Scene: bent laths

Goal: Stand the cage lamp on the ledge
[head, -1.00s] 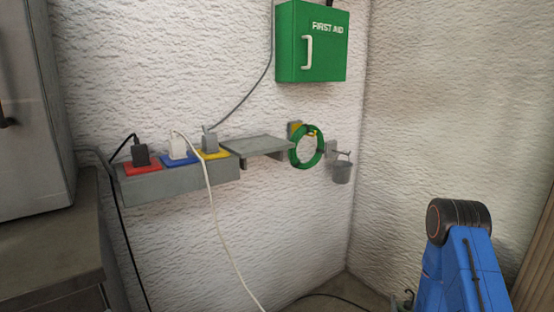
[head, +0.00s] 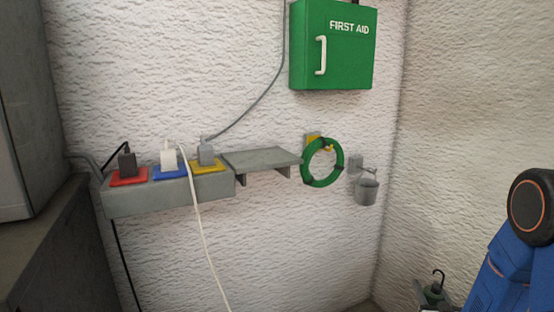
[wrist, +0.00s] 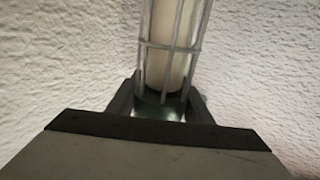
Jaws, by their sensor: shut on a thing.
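The cage lamp (wrist: 168,45) fills the upper middle of the wrist view, a pale tube inside grey wire bars with a dark greenish end. My gripper (wrist: 158,105) is shut on it at that end, one dark finger on each side. In the head view a green part with a black hook (head: 437,284), seemingly of the lamp, shows at the bottom right beside my blue arm; the rest is cut off. The ledge (head: 262,158), a flat grey shelf on brackets, is on the white wall near the middle, its top bare. The lamp is well apart from it, lower and to the right.
Left of the ledge, a grey socket box (head: 170,198) carries several plugs; a white cable (head: 200,225) hangs in front. Right of it hang a green coil (head: 305,170) and a small grey bucket (head: 367,190). A green first-aid box (head: 335,45) is above.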

